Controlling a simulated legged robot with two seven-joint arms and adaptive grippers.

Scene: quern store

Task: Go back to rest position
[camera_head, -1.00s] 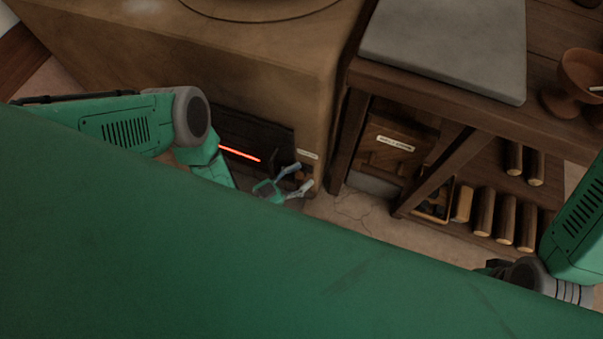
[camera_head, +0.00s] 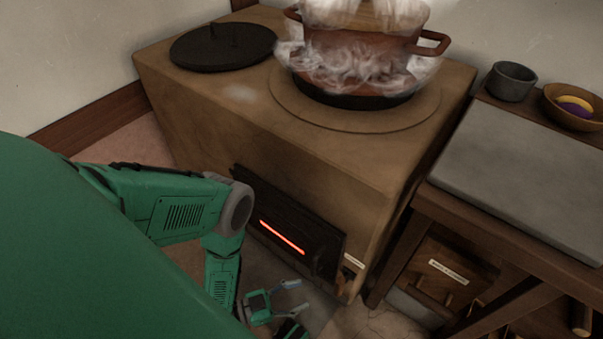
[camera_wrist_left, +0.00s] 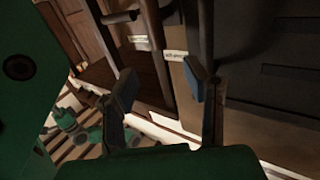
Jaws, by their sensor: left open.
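My left gripper (camera_head: 298,297) hangs low in front of the stove (camera_head: 300,165), below the dark firebox door (camera_head: 290,232) with its glowing red slot. Its jaws are open and nothing shows between them. In the left wrist view the two fingers of my left gripper (camera_wrist_left: 160,86) stand apart, with the dark furniture front beyond them. My right gripper does not show in either view now.
A steaming pot (camera_head: 355,65) sits on the stove beside a black lid (camera_head: 222,46). To the right, a bench with a grey slab (camera_head: 515,180) holds a grey cup (camera_head: 511,81) and a bowl (camera_head: 574,106). A labelled drawer box (camera_head: 445,275) is underneath.

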